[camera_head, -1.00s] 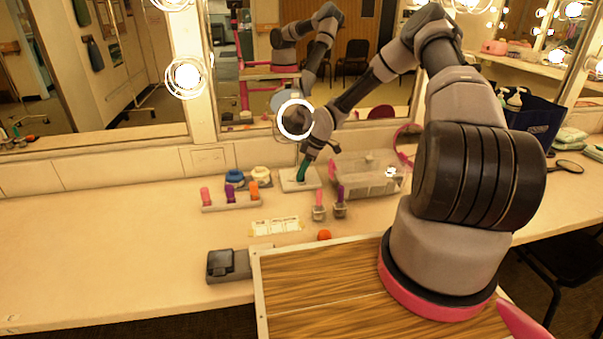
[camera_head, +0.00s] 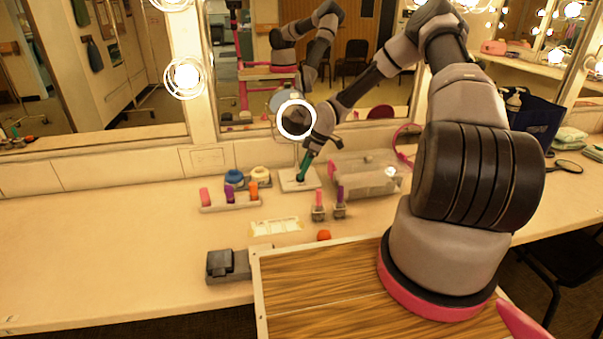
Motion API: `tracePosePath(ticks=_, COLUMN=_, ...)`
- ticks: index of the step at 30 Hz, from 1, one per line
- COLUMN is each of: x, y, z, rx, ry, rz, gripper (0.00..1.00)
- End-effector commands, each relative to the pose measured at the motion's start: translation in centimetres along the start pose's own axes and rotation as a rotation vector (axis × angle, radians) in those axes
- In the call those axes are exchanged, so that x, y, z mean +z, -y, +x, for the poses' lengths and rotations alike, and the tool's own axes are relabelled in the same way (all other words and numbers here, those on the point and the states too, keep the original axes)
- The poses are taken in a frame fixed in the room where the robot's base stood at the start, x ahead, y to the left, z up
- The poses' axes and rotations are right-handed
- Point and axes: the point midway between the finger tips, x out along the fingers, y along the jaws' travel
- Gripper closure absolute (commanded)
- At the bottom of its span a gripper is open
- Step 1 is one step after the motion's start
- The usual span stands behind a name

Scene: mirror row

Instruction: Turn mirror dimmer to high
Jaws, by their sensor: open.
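A round mirror with a lit white ring (camera_head: 296,119) stands at the back of the counter. A pale flat base (camera_head: 289,185) lies below it, with a small dark spot on top. Which part is the dimmer control, and its setting, are too small to tell. My gripper (camera_head: 302,178) reaches down from the upper right, its green fingers just over or at this base. It is open. I see no object held in it. Whether the fingertips touch the base or its control cannot be told.
A clear box (camera_head: 366,178) stands close right of my gripper. Small bottles (camera_head: 319,204) stand in front of it. A rack of coloured bottles (camera_head: 230,205) and two jars (camera_head: 260,176) are to the left. The counter's left side is free.

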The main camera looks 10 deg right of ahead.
Motion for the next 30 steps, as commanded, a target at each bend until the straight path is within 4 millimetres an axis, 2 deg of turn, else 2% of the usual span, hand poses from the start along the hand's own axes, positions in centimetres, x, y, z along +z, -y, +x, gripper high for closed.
tracePosePath(ticks=6, x=0.1, y=-0.1, z=-4.7, rx=0.004, ry=0.000, rz=0.001, gripper=0.31)
tracePosePath(ticks=13, x=0.0, y=-0.1, z=-8.0, rx=0.002, ry=0.000, rz=0.000, gripper=0.31)
tracePosePath(ticks=18, x=0.0, y=0.0, z=-8.7, rx=0.001, ry=0.000, rz=-0.001, gripper=0.31)
tracePosePath(ticks=25, x=0.0, y=0.0, z=-8.7, rx=0.001, ry=0.000, rz=-0.001, gripper=0.31)
tracePosePath(ticks=30, x=-0.3, y=0.8, z=-7.8, rx=0.004, ry=0.022, rz=0.045, gripper=0.31)
